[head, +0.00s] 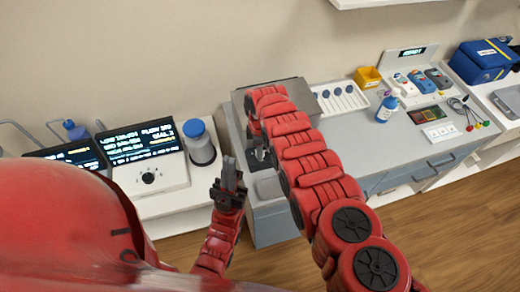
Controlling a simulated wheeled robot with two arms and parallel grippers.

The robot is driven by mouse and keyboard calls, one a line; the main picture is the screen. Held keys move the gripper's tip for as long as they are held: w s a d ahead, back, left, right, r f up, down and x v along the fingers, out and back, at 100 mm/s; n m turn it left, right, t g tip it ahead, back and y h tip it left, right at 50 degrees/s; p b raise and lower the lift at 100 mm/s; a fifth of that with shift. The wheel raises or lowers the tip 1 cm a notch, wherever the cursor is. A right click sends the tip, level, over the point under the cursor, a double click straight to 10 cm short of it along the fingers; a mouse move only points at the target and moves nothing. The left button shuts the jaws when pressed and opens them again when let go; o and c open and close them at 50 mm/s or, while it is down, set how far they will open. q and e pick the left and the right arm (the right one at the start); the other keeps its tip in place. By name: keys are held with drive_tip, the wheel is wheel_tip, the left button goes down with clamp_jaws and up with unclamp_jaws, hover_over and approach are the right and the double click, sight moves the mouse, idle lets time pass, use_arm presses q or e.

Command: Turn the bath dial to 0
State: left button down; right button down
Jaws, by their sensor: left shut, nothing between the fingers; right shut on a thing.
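A grey metal box (312,92), which looks like the bath, stands on the left end of the grey counter, partly covered by my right arm. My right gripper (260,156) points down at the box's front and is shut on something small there. The bath dial cannot be made out; the gripper and arm cover that spot. My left gripper (231,172) is shut and empty, raised to the left of the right gripper and apart from it.
A white monitor unit with a black knob (148,178) and a blue-capped bottle (199,142) stand on the left counter. A rack (340,99), yellow bin (367,77) and small bottle (387,108) stand right of the box. The wooden floor (450,225) is clear.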

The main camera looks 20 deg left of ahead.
drive_tip(key=shift+n, duration=0.7)
drive_tip(key=shift+w+f+n+b, duration=0.1)
drive_tip(key=shift+f+n+b, duration=0.05)
drive_tip(key=shift+n+b, duration=0.6)
drive_tip(key=n+b, duration=0.5)
drive_tip(key=b, duration=0.2)
drive_tip(key=n+b, duration=0.4)
drive_tip(key=b, duration=0.3)
drive_tip(key=shift+f+n+b, duration=0.2)
drive_tip(key=shift+n+b, duration=0.1)
drive_tip(key=shift+n, duration=0.05)
drive_tip(key=shift+r+n+b, duration=0.15)
drive_tip(key=shift+n+b, duration=0.6)
drive_tip(key=shift+r+n+b, duration=0.15)
drive_tip(key=shift+n+b, duration=0.6)
drive_tip(key=c, duration=0.8)
unclamp_jaws()
